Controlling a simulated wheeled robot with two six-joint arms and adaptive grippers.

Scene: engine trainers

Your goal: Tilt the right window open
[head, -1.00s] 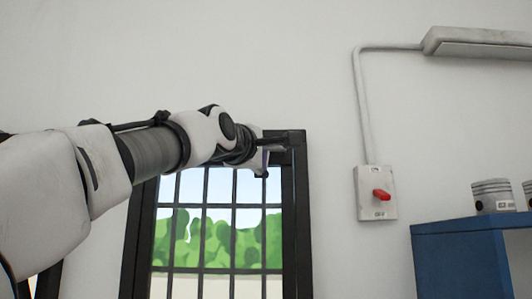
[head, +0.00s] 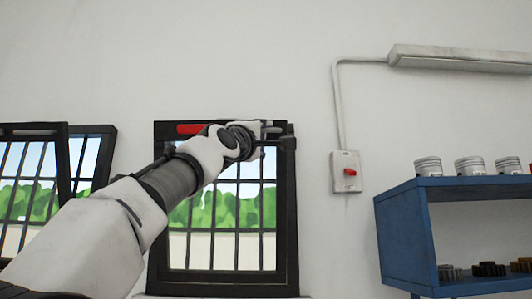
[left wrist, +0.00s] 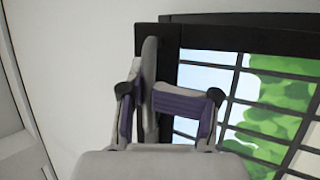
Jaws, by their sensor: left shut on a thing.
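The right window (head: 236,275) has a dark frame and a barred pane; I see no clear gap at its edges. A red piece (head: 189,128) sits on its top bar, partly behind my arm. My left gripper (head: 268,134) is at the window's upper right corner. In the left wrist view its two purple-padded fingers (left wrist: 163,110) are closed about a grey upright handle-like piece (left wrist: 149,75) beside the dark frame. The exact contact is partly hidden. My right gripper is not in view.
Another window (head: 62,170) at the left has its sash tilted. A switch box (head: 345,172) with a red knob is on the wall to the right. A blue shelf (head: 405,235) with pistons (head: 428,166) stands at lower right. A lamp (head: 455,58) hangs above.

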